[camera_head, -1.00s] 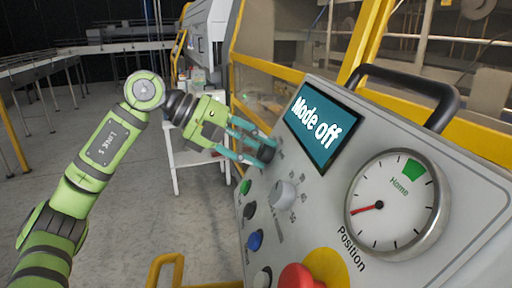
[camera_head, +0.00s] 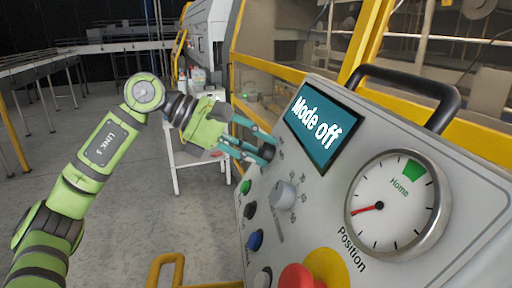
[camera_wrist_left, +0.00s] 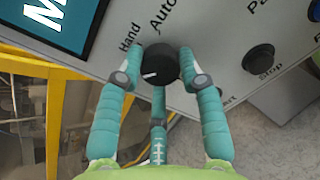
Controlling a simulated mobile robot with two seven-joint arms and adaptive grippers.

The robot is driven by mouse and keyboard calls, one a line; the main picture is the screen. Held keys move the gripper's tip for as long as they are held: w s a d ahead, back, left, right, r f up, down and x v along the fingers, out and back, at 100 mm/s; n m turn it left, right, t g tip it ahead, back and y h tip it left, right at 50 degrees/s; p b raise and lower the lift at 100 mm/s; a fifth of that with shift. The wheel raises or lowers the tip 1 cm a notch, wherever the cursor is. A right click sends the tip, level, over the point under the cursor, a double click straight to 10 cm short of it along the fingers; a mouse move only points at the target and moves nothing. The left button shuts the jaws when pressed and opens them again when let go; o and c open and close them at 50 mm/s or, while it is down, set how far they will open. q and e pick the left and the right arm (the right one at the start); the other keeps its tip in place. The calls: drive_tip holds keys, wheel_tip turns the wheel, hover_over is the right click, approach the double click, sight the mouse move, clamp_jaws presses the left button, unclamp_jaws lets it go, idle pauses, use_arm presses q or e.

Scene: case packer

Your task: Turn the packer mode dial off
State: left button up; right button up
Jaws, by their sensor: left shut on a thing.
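The packer mode dial (camera_wrist_left: 159,65) is a black knob with a white pointer line, on the sloped grey control panel (camera_head: 310,195). In the left wrist view the labels "Hand" and "Auto" are beside it, and its pointer faces left, away from "Auto". My left gripper (camera_head: 268,152) has teal fingers and is shut on the dial; it also shows in the left wrist view (camera_wrist_left: 160,75). In the head view the fingers mostly hide the dial. The panel screen (camera_head: 324,128) reads "Mode off". My right gripper is not in view.
Near the dial are a grey knob (camera_head: 283,194), a green button (camera_head: 246,187), a black button (camera_head: 250,211) and a blue button (camera_head: 255,240). A red emergency button (camera_head: 298,277) and a Position gauge (camera_head: 397,206) are on the right. A white cart (camera_head: 190,160) stands behind.

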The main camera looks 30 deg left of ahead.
use_arm(q)
drive_tip(key=shift+f, duration=0.15)
drive_tip(key=o, duration=1.2)
drive_tip(key=shift+c, duration=0.2)
drive_tip(key=shift+a, duration=0.1)
drive_tip(key=v, duration=1.2)
drive_tip(key=shift+f, duration=0.1)
